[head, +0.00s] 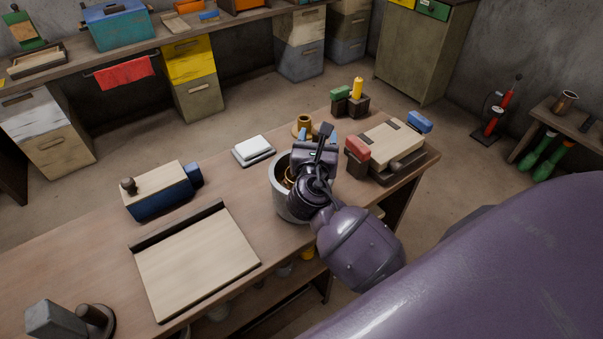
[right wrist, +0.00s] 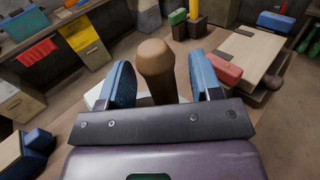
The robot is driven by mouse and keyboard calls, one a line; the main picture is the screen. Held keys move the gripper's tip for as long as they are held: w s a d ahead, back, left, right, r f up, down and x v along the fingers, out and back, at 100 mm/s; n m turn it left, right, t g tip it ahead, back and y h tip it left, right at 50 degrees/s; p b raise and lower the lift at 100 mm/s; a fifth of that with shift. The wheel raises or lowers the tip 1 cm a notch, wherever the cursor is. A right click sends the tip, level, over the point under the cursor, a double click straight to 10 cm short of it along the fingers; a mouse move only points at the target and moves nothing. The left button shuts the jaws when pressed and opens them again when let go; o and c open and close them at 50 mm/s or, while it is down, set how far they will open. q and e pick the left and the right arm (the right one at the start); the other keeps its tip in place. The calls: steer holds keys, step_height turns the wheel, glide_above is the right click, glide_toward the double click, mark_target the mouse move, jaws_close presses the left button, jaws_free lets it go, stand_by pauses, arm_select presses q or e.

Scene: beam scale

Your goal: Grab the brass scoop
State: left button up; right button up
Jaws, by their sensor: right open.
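A grey pot (head: 281,199) stands on the workbench, with a brass-coloured piece (head: 288,178) showing inside it, which looks like part of the brass scoop. My right gripper (head: 320,135) is over the pot's right rim, open. In the right wrist view, a rounded brown handle (right wrist: 155,62) stands between the two blue fingers of the right gripper (right wrist: 166,80), with gaps on both sides. It appears to be the scoop's handle; its lower end is hidden behind the gripper body. My left gripper is not in view.
A red-topped block (head: 357,153) and a wooden board (head: 392,143) are close on the right. A wooden tray (head: 195,262) lies front left.

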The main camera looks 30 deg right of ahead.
steer(key=shift+x, duration=1.15)
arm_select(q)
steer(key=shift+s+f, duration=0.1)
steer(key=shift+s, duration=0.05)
arm_select(e)
steer(key=shift+s, duration=0.1)
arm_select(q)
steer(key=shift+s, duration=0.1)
arm_select(e)
steer(key=shift+c, duration=0.3)
steer(key=shift+c, duration=1.3)
jaws_close()
